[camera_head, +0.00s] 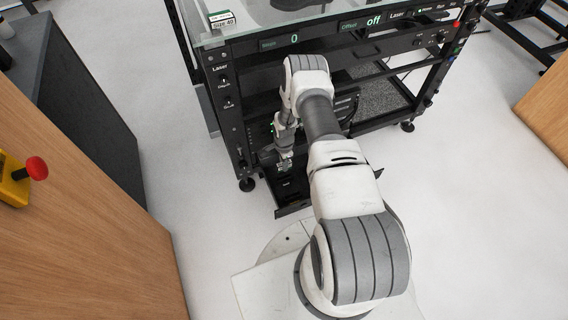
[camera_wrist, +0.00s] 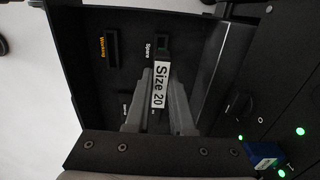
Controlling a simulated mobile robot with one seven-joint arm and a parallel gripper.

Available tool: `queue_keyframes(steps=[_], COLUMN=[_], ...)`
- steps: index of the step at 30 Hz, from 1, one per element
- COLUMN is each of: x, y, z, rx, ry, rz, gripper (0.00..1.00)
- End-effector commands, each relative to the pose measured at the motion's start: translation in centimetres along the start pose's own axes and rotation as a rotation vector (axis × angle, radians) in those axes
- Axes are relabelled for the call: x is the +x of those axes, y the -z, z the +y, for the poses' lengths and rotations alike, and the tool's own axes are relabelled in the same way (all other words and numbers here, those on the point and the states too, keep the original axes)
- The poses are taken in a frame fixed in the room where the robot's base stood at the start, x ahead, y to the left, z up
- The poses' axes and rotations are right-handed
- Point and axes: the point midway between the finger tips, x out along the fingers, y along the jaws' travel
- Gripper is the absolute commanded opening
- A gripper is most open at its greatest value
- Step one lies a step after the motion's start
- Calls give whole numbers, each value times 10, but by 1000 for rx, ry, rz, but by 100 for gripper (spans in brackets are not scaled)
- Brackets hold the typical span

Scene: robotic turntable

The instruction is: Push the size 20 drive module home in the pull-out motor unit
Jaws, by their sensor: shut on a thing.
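The pull-out motor unit (camera_head: 292,210) is drawn out as a dark tray low at the front of the rack. The wrist view shows its black floor (camera_wrist: 88,65), with slots marked "Working" and "Spare". My gripper (camera_wrist: 163,98) is over the tray, its two grey fingers shut on the dark drive module with a white "Size 20" label (camera_wrist: 160,84). The module is beside the "Spare" marking; its lower end is hidden, so I cannot tell how deep it sits. In the head view my gripper (camera_head: 285,165) is small and the module cannot be made out.
An empty-looking "Working" slot (camera_wrist: 112,48) is beside the module. A blue part (camera_wrist: 264,156) and green lights are at the lower right of the wrist view. The rack's glass top (camera_head: 290,22) is above the tray. Clear white floor (camera_head: 460,190) lies to the right.

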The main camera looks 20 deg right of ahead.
Motion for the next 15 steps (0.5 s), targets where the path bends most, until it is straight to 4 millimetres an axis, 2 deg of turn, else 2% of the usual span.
queue_keyframes(steps=[1,6,15], x=[11,28,46], y=[0,0,0], z=[0,0,0], rx=[0,-1,-1], ry=[0,0,1], rz=[0,1,0], gripper=[0,0,0])
